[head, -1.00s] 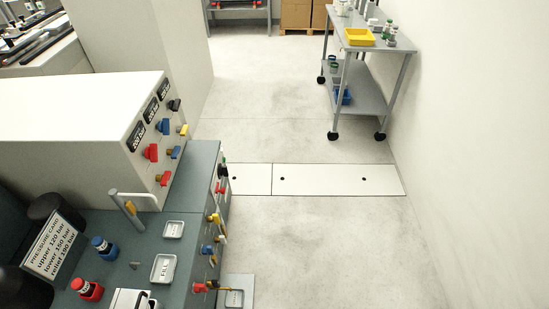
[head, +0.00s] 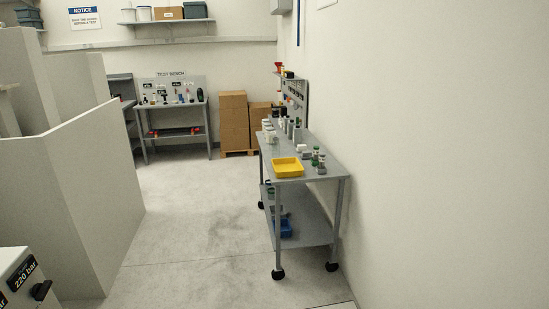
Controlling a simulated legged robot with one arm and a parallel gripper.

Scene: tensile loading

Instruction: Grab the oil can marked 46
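I cannot pick out an oil can marked 46; any labels at this distance are too small to read. Several small bottles and cans stand on the top of a grey wheeled cart (head: 305,178) by the right wall. More small items (head: 181,97) stand on the test bench (head: 170,107) at the back. My gripper is not in view.
A yellow tray (head: 288,168) is on the cart top, and a blue bin (head: 285,228) is on its lower shelf. Cardboard boxes (head: 233,122) stand at the back. Pale partitions (head: 80,200) block the left. The floor (head: 195,225) between partitions and cart is clear.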

